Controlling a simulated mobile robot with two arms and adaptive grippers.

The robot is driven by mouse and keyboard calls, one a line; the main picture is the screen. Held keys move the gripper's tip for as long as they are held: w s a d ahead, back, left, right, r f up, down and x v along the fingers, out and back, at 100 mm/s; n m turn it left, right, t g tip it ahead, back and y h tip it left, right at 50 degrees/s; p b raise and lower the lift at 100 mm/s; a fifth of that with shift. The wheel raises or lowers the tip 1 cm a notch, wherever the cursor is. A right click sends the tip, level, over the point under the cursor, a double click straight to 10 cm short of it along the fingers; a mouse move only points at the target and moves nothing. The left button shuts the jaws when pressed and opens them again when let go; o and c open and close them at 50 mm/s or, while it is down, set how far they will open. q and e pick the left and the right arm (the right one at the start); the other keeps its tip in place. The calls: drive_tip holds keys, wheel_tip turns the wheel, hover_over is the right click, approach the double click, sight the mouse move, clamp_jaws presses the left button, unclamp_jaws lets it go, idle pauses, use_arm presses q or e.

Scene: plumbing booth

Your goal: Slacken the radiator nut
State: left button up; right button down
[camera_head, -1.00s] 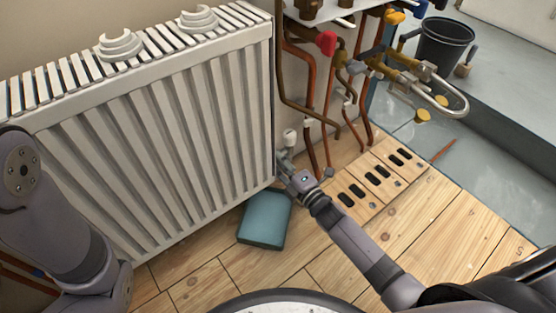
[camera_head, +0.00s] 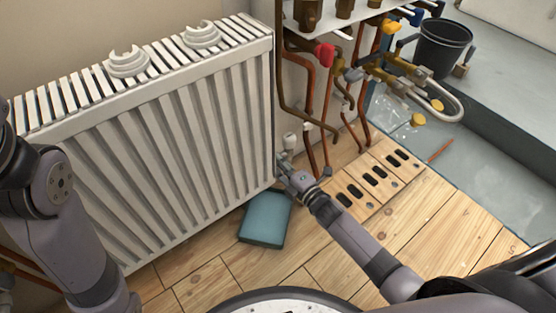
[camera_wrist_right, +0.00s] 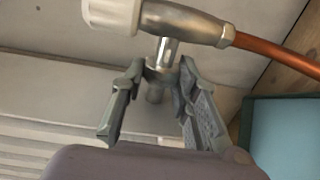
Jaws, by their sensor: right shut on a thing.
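The white radiator (camera_head: 160,140) stands on the left of the head view. At its lower right corner is a valve with a white cap (camera_head: 290,139). In the right wrist view, the valve's metal body (camera_wrist_right: 190,22) has the white cap at one end and a copper pipe at the other. The radiator nut (camera_wrist_right: 160,73) sits on the short stem below the body. My right gripper (camera_wrist_right: 160,80) is shut on the nut, a finger on each side, and it also shows small in the head view (camera_head: 285,170). My left arm is at the left edge; its gripper is out of view.
A teal pad (camera_head: 265,219) lies on the wooden floor beside the radiator. Copper pipes (camera_head: 327,95) and a red-handled valve (camera_head: 324,54) stand right of it. A slotted floor board (camera_head: 365,185) lies by my right forearm. A black bucket (camera_head: 443,47) stands at the back right.

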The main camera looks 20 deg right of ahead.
drive_tip(key=c, duration=1.2)
unclamp_jaws()
drive_tip(key=shift+c, duration=0.2)
drive_tip(key=shift+s, duration=0.1)
drive_tip(key=v, duration=1.1)
drive_tip(key=shift+s+d, duration=0.15)
drive_tip(key=shift+s, duration=0.25)
